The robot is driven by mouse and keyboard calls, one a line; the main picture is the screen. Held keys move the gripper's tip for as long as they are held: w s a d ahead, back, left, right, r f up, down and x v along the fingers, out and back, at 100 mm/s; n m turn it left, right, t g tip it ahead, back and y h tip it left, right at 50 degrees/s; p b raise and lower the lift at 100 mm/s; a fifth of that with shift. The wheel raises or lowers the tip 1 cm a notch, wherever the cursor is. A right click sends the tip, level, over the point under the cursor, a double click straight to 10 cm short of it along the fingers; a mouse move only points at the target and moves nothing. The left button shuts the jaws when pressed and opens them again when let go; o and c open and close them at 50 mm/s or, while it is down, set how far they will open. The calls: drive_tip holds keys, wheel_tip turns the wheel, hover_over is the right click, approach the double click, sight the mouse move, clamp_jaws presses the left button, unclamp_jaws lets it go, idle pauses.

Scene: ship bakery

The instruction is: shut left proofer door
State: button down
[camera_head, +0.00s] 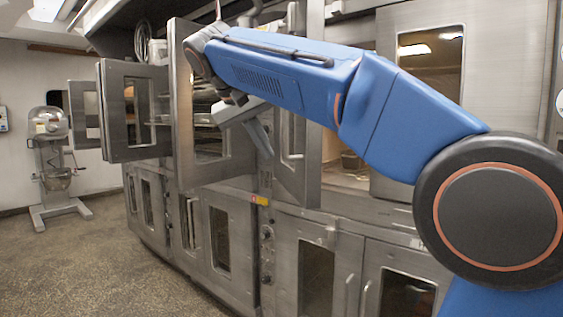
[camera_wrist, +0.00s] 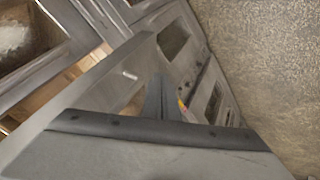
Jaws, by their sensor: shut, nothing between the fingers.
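The steel proofer bank has several upper doors standing open in the head view; which one counts as the left proofer door I cannot tell for sure. One open door (camera_head: 299,178) stands edge-out just right of my gripper (camera_head: 264,142). Another open door (camera_head: 183,135) with a window is to the gripper's left. My gripper is shut and empty, pointing down at the end of the blue arm. In the wrist view, the shut fingers (camera_wrist: 161,98) are beside a slanting door panel (camera_wrist: 92,92) with a small handle; I cannot tell whether they touch it.
Farther left, another open door (camera_head: 135,110) sticks out from the bank. Lower doors (camera_head: 219,238) run beneath and look shut. A mixer (camera_head: 51,155) stands by the left wall. The speckled floor (camera_head: 85,265) is clear at front left.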

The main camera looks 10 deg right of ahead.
sight(302, 177)
drive_tip(key=shift+w+d+f, duration=0.55)
drive_tip(key=shift+d+f, duration=0.7)
drive_tip(key=shift+d, duration=0.15)
drive_tip(key=shift+w+d+f, duration=0.6)
drive_tip(key=shift+d+f, duration=0.65)
drive_tip(key=shift+d, duration=0.2)
drive_tip(key=shift+w+d+f, duration=0.55)
drive_tip(key=shift+d+f, duration=0.7)
drive_tip(key=shift+d, duration=0.15)
drive_tip(key=shift+s+d, duration=0.1)
drive_tip(key=shift+d, duration=0.7)
drive_tip(key=w+d+n+t+y, duration=0.1)
drive_tip(key=w+d+n, duration=0.2)
drive_tip(key=d, duration=1.5)
drive_tip(key=shift+w+d, duration=0.3)
drive_tip(key=shift+w, duration=0.1)
